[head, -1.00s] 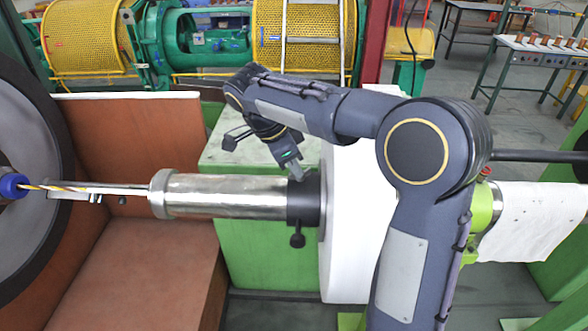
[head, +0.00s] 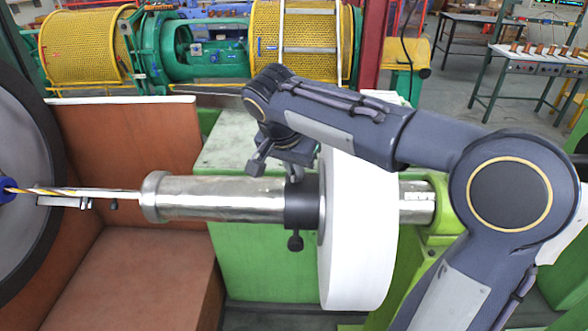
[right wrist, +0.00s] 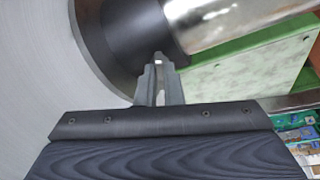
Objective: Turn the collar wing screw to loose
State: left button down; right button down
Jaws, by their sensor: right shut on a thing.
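The black collar (head: 303,205) sits around the silver shaft (head: 220,198), against the white disc. My right gripper (head: 294,176) reaches down onto the collar's top from above. In the right wrist view, its fingertips (right wrist: 158,75) are close together on a small wing screw (right wrist: 158,59) at the edge of the collar (right wrist: 120,35). Most of the screw is hidden between the fingers, so its turn cannot be told. A black knob (head: 295,243) sticks out under the collar, apart from my gripper. My left gripper is not in view.
The white disc (head: 358,240) stands right beside the collar, behind my right forearm. A pale green block (head: 230,150) lies behind the shaft. Space above the shaft's left part is clear.

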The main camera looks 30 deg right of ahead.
jog(key=shift+n, duration=0.3)
jog(key=c, duration=1.6)
grip_release()
jog(key=shift+o, duration=0.2)
jog(key=v, duration=0.8)
jog(key=shift+d+f, duration=0.1)
jog(key=shift+f, duration=0.05)
